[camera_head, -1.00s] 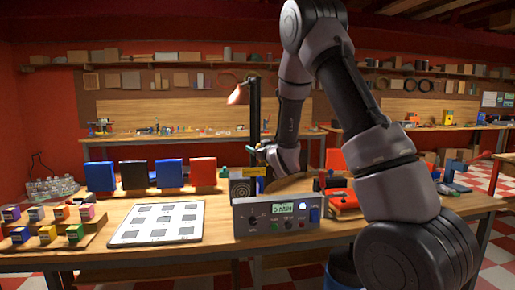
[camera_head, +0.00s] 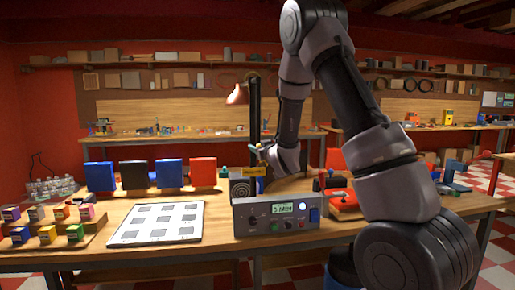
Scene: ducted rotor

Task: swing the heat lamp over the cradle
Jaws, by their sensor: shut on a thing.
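The heat lamp has a copper shade (camera_head: 237,95) on a dark upright post (camera_head: 254,118) behind the bench's middle. The shade hangs left of the post's top. My gripper (camera_head: 258,150) is at the post, well below the shade, and is shut on the lamp's thin handle, though the fingers are small and partly hidden. A dark square part with a round grille (camera_head: 240,187) stands below the gripper. I cannot clearly make out the cradle; the area behind the grey instrument box is partly hidden.
The grey instrument box (camera_head: 268,226) with a lit display stands at the bench front. A white board with grey squares (camera_head: 140,226), small coloured boxes (camera_head: 46,235) and upright panels (camera_head: 203,173) are to the left. A red item (camera_head: 344,203) lies right, beside my arm.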

